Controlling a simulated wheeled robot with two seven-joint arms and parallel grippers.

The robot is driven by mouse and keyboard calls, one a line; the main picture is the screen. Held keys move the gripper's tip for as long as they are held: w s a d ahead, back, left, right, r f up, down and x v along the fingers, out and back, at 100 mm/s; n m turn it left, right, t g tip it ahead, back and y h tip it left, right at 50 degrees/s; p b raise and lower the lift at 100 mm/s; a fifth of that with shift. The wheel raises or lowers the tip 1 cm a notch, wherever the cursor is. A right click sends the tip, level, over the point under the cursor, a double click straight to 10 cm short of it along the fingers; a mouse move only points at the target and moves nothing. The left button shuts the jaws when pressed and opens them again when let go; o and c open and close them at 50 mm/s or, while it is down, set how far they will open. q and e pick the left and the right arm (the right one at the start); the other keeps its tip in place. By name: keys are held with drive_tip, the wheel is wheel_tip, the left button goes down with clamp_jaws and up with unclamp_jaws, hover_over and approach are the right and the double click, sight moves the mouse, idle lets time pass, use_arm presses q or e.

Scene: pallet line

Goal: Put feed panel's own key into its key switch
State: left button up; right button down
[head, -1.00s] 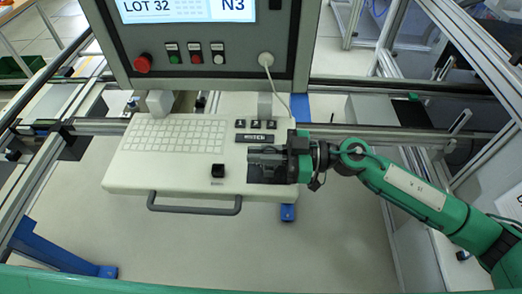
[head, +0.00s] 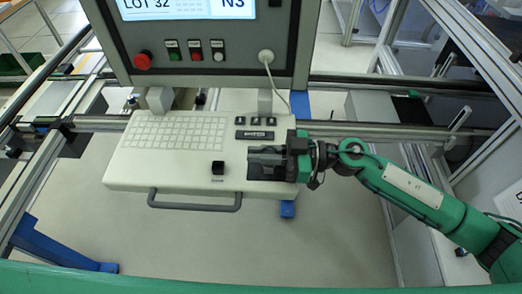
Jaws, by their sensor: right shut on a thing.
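The pale console (head: 125,172) with a white keyboard juts out below the grey control panel (head: 120,45). A small black block (head: 218,167) stands on the console with a tiny label below it. Three small dark fittings (head: 256,121) sit in a row above a dark label plate (head: 255,135). I cannot tell which part is the key switch. My right gripper (head: 250,158) comes in from the right, low over the dark patch (head: 259,186), right of the black block. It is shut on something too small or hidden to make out. My left gripper is not in view.
The panel has a red stop knob (head: 142,61), several buttons and a white cable (head: 270,75) hanging at its right. A grey handle (head: 195,207) runs along the console's front. Metal rails (head: 365,131) pass behind. Open floor (head: 330,240) lies in front.

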drive_tip(key=shift+f+p, duration=0.5)
drive_tip(key=shift+p, duration=0.15)
idle(1.3)
drive_tip(key=c, duration=0.9)
unclamp_jaws()
drive_tip(key=shift+d, duration=0.1)
drive_tip(key=shift+d+b, duration=0.3)
drive_tip(key=shift+d, duration=3.65)
